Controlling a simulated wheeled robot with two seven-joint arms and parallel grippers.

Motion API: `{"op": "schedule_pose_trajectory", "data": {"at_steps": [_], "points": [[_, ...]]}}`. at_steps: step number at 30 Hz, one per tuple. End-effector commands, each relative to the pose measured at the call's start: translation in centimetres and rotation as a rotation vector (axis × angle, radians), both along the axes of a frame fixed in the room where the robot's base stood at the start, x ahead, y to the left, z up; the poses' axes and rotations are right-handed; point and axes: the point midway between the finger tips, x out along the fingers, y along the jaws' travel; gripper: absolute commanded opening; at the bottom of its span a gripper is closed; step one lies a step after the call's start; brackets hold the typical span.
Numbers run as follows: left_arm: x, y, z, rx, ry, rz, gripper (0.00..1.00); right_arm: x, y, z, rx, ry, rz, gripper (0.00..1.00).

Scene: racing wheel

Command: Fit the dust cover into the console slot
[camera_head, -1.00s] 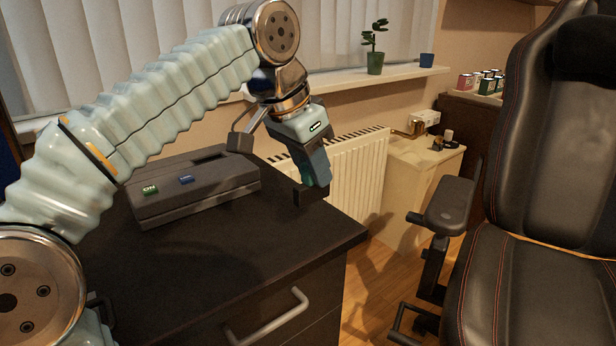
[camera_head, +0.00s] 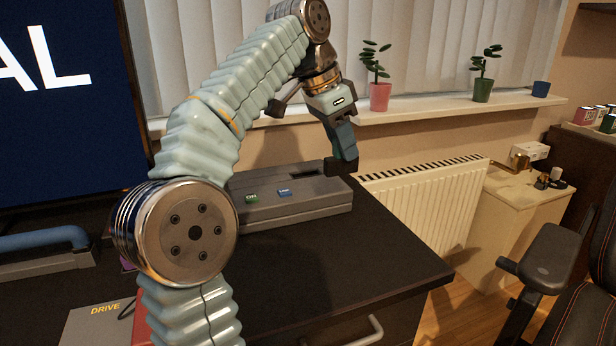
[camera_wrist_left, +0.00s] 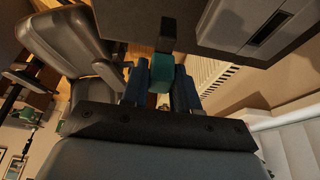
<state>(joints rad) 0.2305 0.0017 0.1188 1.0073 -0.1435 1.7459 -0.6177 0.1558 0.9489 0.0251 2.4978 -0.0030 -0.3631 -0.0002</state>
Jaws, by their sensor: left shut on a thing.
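The console (camera_head: 300,212) is a dark grey box on the black desk, with a green ON button and a blue button on its sloped front. My left gripper (camera_head: 343,153) points down above the console's right end, shut on a small dark piece, the dust cover (camera_head: 336,168). The wrist view shows a teal part between the blue fingers (camera_wrist_left: 162,88) and the dark cover (camera_wrist_left: 140,20) beyond them. A grey body with a rectangular recess, apparently the console (camera_wrist_left: 218,20), fills that view's upper right. I cannot tell whether cover and console touch. My right gripper is out of view.
The black desk (camera_head: 330,265) is clear in front of the console. A monitor (camera_head: 60,110) stands at left, with a DRIVE box (camera_head: 90,322) below. A radiator (camera_head: 430,205) and windowsill with plants lie behind; a black chair (camera_head: 560,270) is at right.

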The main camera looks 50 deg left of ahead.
Motion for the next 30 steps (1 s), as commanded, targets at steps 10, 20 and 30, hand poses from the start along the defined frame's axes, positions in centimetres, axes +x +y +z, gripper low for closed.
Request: {"op": "schedule_pose_trajectory", "data": {"at_steps": [10,20,30], "points": [[0.1,8.9,0.2,-0.001,0.001,0.001,0.0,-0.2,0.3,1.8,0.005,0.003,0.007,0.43],[5.7,15.6,-3.3,-0.002,0.003,0.0,0.0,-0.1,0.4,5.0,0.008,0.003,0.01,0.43],[8.1,18.2,-8.5,0.0,-0.001,-0.003,0.0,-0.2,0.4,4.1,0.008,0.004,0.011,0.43]]}}
